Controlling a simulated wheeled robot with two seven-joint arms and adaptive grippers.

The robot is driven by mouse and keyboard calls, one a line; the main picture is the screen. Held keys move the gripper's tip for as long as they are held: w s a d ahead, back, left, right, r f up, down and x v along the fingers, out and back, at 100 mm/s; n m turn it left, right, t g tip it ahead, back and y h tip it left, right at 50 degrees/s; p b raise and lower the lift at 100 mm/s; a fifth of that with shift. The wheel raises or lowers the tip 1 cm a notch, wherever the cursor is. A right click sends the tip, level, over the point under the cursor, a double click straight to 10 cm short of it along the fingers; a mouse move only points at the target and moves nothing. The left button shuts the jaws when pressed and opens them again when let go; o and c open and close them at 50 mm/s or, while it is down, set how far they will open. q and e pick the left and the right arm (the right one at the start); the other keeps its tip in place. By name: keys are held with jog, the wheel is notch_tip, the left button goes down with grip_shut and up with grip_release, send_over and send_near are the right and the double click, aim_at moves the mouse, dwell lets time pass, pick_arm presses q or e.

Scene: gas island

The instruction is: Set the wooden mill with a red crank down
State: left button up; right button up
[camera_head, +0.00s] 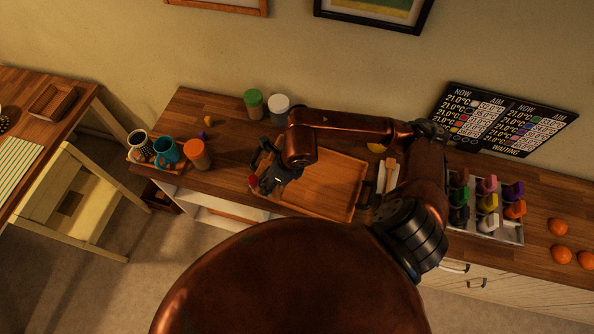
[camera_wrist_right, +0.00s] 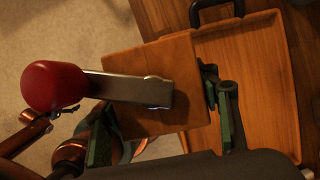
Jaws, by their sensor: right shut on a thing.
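The wooden mill (camera_wrist_right: 185,65) is a square wooden block with a metal crank arm (camera_wrist_right: 130,88) and a red knob (camera_wrist_right: 52,87) in the right wrist view. My right gripper (camera_head: 272,178) is shut on it, with a green-padded finger on either side. In the head view only the red knob (camera_head: 253,180) shows clearly; my gripper hides most of the mill. The mill is at the left end of the wooden tray (camera_head: 335,185). I cannot tell whether its underside touches anything.
The tray looks empty and has a dark handle (camera_wrist_right: 215,10). Cups (camera_head: 167,150) and an orange-lidded jar (camera_head: 197,153) stand left of it. A green-lidded jar (camera_head: 254,102) and a white-lidded jar (camera_head: 279,107) stand behind. A rack of colored items (camera_head: 513,232) and oranges (camera_head: 558,227) are right.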

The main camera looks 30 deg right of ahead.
jog(key=w+d+f+p, duration=0.1)
jog(key=d+f, duration=0.2)
jog(key=w+d+f+p, duration=0.1)
jog(key=w+d+f, duration=0.1)
jog(key=d+f, duration=0.1)
jog(key=w+d+f+p, duration=0.2)
jog(key=d+f, duration=0.1)
jog(key=f, duration=0.2)
jog(key=shift+d+f, duration=0.1)
jog(key=shift+d, duration=0.3)
pick_arm(q)
jog(key=r, duration=0.1)
jog(key=w+r, duration=0.1)
jog(key=r, duration=0.2)
jog(key=shift+w+r, duration=0.25)
jog(key=shift+r, duration=0.05)
pick_arm(e)
jog(key=shift+f, duration=0.15)
jog(key=o, duration=1.8)
jog(key=shift+f, duration=0.1)
pick_arm(q)
jog(key=shift+f+b, duration=0.85)
jog(key=shift+f, duration=0.05)
pick_arm(e)
jog(key=v, duration=1.2)
